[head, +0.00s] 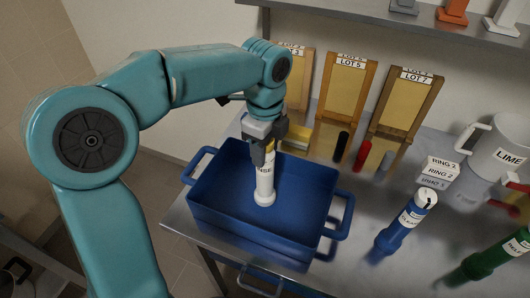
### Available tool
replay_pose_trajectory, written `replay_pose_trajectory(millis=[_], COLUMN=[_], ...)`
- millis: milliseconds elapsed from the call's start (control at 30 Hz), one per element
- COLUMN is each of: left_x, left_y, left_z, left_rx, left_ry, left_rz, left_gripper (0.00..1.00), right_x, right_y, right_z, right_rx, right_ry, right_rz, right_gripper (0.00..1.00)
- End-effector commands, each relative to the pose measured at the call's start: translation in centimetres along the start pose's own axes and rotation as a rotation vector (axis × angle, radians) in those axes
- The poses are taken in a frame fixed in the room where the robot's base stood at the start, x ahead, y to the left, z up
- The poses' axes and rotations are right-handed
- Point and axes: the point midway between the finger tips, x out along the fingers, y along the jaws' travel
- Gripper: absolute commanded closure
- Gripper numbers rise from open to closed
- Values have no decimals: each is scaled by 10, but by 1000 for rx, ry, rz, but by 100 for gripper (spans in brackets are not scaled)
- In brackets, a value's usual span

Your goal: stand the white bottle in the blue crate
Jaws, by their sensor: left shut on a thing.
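The white bottle (264,187) is upright inside the blue crate (212,222), with its base at or just above the crate floor; I cannot tell if it touches. Dark lettering ending in "NSE" shows on its upper part. My left gripper (264,152) comes down from above and is shut on the top of the bottle, hiding its cap. The crate sits at the left end of the metal table, and nothing else shows in it. My right gripper is not in the view.
A blue bottle (400,226) and a green bottle (497,255) stand to the right of the crate. Label blocks (440,169) and a white LIME jug (498,149) stand farther back. Yellow LOT boards (345,90) line the wall. Black (341,146) and red (362,156) cylinders stand before them.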

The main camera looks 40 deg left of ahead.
Motion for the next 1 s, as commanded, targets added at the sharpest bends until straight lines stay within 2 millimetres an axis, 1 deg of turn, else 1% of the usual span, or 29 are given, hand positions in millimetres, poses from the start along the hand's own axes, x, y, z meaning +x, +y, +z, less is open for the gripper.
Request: replay_pose_trajectory(millis=[33,100,467,500,567,600,867,967,1000], left_x=[8,14,19,20,19,19,17,10,5], left_y=[0,-1,-1,-1,-1,-1,-1,-2,-2], left_z=[0,0,0,0,0,0,0,0,0], left_rx=[0,0,0,0,0,0,0,0,0], left_ry=[-1,0,0,0,0,0,0,0,0], left_rz=[2,0,-1,0,0,0,0,-3,-3], left_gripper=[100,100,100,51,32,29,29,29,29], right_x=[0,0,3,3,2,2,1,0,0], right_y=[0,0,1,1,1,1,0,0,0], right_z=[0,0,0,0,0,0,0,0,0], right_rx=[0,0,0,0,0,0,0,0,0], right_ry=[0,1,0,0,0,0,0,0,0], right_rz=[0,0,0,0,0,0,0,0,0], right_gripper=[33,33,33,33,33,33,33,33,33])
